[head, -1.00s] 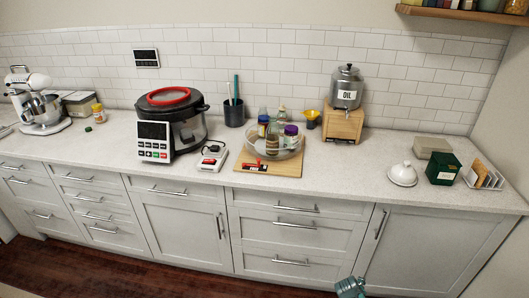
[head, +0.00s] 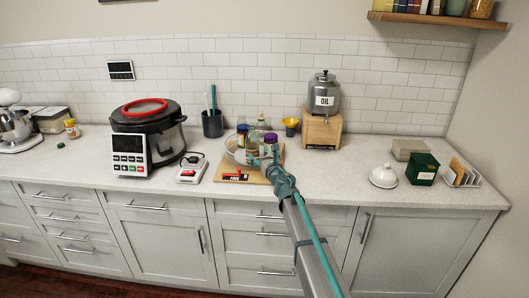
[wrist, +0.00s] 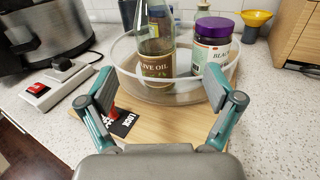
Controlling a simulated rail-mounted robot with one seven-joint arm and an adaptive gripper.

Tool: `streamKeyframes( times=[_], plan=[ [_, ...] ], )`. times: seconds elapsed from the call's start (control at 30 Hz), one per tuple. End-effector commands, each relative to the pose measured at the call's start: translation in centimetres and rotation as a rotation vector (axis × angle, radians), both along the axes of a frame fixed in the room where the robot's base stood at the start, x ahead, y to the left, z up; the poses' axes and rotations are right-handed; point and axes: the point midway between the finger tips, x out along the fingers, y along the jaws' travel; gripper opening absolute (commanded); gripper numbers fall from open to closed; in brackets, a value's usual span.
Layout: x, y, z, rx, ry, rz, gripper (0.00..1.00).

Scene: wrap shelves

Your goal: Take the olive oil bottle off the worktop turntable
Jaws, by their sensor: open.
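The olive oil bottle (wrist: 155,50) is clear glass with a brown label and stands upright at the near side of the turntable in the wrist view. The turntable (wrist: 155,95) is a round clear-walled tray on a wooden board (wrist: 165,124); its rim also shows in the head view (head: 232,155). A purple-lidded jar (wrist: 212,45) stands to the right of the bottle on the turntable. My gripper (wrist: 160,88) is open and empty, its fingers apart on either side of the view, with the bottle beyond and between them. In the head view, my gripper (head: 275,158) partly hides the turntable.
A red-and-black lock tag (wrist: 124,124) lies on the board. A red-switch box (wrist: 45,90) and a large cooker (wrist: 48,32) stand left. A yellow funnel (wrist: 257,20) and the oil dispenser's wooden stand (wrist: 298,32) are behind right.

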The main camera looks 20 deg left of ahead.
Motion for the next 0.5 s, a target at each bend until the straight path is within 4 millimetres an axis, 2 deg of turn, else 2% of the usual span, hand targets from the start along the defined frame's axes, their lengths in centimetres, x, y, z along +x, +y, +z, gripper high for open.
streamKeyframes(
  times=[0.03, 0.17, 0.5],
  plan=[
    [0.5, 0.9, 0.2, -0.017, -0.021, 0.02, 0.91],
    [1.1, 1.9, 0.6, -0.031, -0.037, 0.038, 0.91],
    [4.3, 4.7, 0.5, -0.029, -0.033, 0.035, 0.91]
  ],
)
